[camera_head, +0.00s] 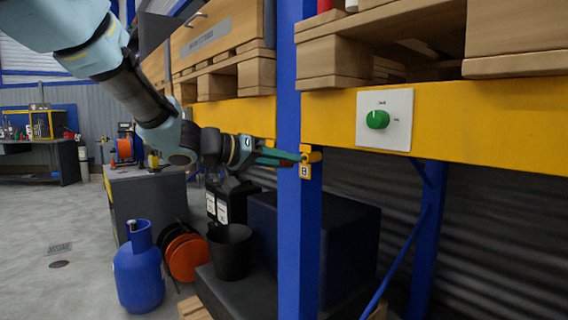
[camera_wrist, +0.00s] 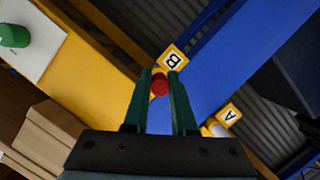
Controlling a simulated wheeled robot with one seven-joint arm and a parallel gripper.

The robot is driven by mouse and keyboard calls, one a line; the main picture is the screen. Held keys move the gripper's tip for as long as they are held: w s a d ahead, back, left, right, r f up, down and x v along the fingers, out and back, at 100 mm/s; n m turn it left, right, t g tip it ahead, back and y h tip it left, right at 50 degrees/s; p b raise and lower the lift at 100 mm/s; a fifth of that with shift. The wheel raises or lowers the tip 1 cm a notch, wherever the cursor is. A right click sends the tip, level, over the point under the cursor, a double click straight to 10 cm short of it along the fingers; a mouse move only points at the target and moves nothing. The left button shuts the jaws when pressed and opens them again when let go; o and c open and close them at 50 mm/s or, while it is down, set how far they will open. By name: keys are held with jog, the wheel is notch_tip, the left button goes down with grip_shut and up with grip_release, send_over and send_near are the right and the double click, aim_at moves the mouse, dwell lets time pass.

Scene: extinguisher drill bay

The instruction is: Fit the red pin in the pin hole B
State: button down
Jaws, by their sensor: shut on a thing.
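My gripper (camera_head: 298,157) reaches from the left to the blue rack post, its green fingers level with a yellow block (camera_head: 314,157). In the wrist view my gripper (camera_wrist: 160,80) is shut on the red pin (camera_wrist: 159,86), whose round red end shows between the fingertips. The label B (camera_wrist: 173,60) lies just beyond the fingertips and also shows under the yellow block in the head view (camera_head: 305,172). The hole itself is hidden behind the pin and fingers, so I cannot tell whether the pin is in it.
A label A (camera_wrist: 229,116) sits on the post to the right in the wrist view. A green knob on a white plate (camera_head: 398,135) is on the yellow beam (camera_head: 460,140). Wooden pallets (camera_head: 330,62) lie above. A blue gas cylinder (camera_head: 138,270) and black bucket (camera_head: 230,255) stand below.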

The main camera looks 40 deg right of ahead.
jog(key=shift+d+b, duration=1.15)
jog(key=shift+d, duration=0.15)
dwell(0.7)
jog(key=c, duration=0.7)
grip_release()
jog(key=shift+o, duration=0.2)
jog(key=shift+a, duration=0.1)
jog(key=b+v, duration=0.3)
jog(key=v, duration=0.5)
jog(key=shift+a, duration=0.35)
jog(key=shift+w+r, duration=0.1)
dwell(0.4)
